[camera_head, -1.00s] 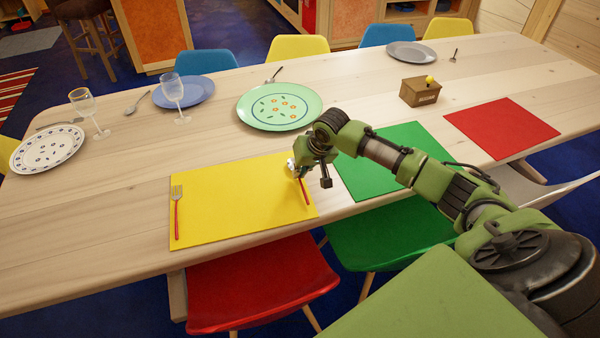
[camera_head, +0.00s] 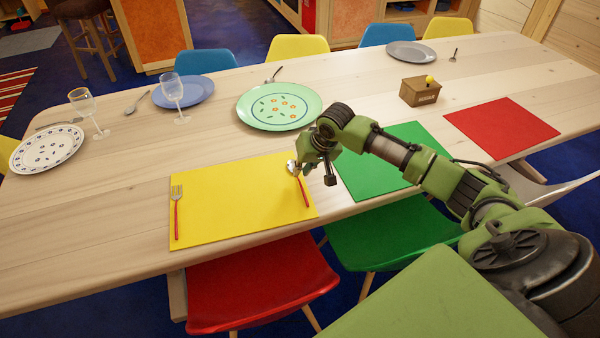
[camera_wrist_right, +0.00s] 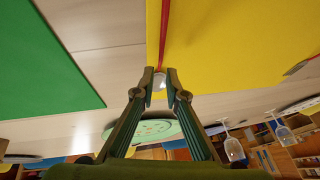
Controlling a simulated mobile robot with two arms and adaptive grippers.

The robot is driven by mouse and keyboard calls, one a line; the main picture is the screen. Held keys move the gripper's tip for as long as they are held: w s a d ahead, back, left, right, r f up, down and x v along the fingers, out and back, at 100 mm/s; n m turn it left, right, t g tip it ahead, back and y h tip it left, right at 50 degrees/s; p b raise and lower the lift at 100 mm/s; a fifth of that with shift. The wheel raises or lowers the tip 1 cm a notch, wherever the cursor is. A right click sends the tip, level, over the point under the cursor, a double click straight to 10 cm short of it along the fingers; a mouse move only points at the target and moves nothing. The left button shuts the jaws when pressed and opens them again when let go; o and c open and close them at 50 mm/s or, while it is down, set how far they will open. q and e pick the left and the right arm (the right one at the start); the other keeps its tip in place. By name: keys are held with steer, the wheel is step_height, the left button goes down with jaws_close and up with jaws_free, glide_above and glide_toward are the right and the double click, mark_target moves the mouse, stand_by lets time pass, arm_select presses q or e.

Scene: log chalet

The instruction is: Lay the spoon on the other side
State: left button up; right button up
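The spoon (camera_head: 304,190) has a red handle and a metal bowl. It lies along the right edge of the yellow placemat (camera_head: 240,195), bowl toward the far side; its red handle also shows in the wrist view (camera_wrist_right: 165,30). A red-handled fork (camera_head: 176,215) lies along the placemat's left edge. My right gripper (camera_head: 303,166) is just to the right of the spoon's bowl in the head view. In the wrist view its fingers (camera_wrist_right: 161,74) are apart, with the bowl showing in the gap; I cannot tell whether they touch it. My left gripper is out of view.
A green placemat (camera_head: 370,184) and a red one (camera_head: 502,127) lie to the right. A green plate (camera_head: 279,124), a blue plate (camera_head: 184,90), two glasses (camera_head: 172,92) and a brown box (camera_head: 419,95) stand farther back. The middle of the yellow placemat is clear.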

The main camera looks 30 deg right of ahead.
steer(key=v, duration=0.9)
steer(key=shift+r, duration=0.1)
